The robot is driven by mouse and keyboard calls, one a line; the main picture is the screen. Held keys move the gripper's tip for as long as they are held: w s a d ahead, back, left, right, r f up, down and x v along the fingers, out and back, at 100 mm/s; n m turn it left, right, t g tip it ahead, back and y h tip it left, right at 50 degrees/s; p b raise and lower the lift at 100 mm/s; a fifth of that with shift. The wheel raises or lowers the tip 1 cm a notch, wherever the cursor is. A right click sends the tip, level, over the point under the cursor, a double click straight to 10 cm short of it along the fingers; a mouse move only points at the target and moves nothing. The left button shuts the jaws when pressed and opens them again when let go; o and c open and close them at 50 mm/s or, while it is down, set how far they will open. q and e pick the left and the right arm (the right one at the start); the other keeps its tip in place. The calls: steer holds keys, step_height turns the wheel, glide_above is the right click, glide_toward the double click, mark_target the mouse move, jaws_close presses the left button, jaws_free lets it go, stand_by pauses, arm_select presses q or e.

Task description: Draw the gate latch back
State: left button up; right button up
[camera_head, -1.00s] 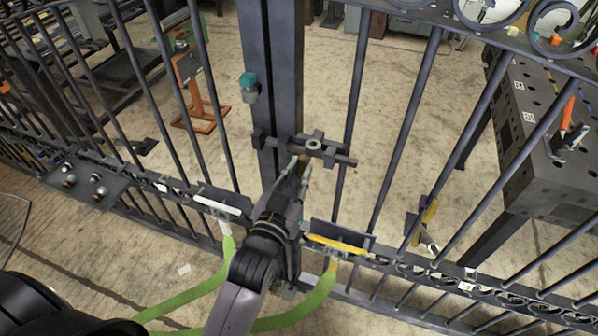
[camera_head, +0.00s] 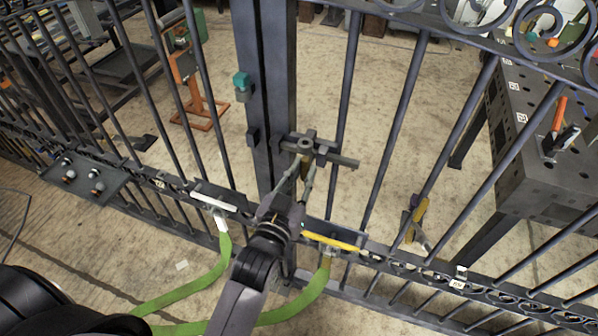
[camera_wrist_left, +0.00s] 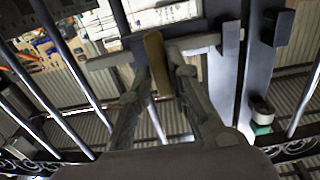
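The gate latch is a dark horizontal bolt (camera_head: 340,160) in a bracket on the gate leaf, right of the central post (camera_head: 268,100). Its left end is apart from the small catch (camera_head: 252,137) on the post. A brass-coloured handle (camera_wrist_left: 156,65) sticks out from the bolt. My left gripper (camera_head: 306,172) is at the latch, its fingers closed in on either side of the handle; the wrist view also shows the gripper (camera_wrist_left: 160,80) there. The fingers partly hide the handle in the head view. My right gripper is not in view.
A teal-capped fitting (camera_head: 242,85) sits on the post above the latch. Green straps with white (camera_head: 213,200) and yellow (camera_head: 335,243) ends hang at the lower rail. A yellow-handled item (camera_head: 415,215) is at the bars on the right. A dark perforated table (camera_head: 525,110) stands behind the gate.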

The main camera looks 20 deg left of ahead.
arm_select(q)
steer(key=o, duration=0.4)
steer(key=shift+d, duration=0.4)
steer(key=shift+c, duration=0.2)
steer(key=shift+a, duration=0.2)
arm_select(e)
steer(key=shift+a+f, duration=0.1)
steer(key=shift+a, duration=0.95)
arm_select(q)
steer(key=shift+s, duration=0.1)
steer(key=s, duration=1.1)
steer(key=shift+s+a, duration=0.25)
steer(key=shift+s, duration=0.15)
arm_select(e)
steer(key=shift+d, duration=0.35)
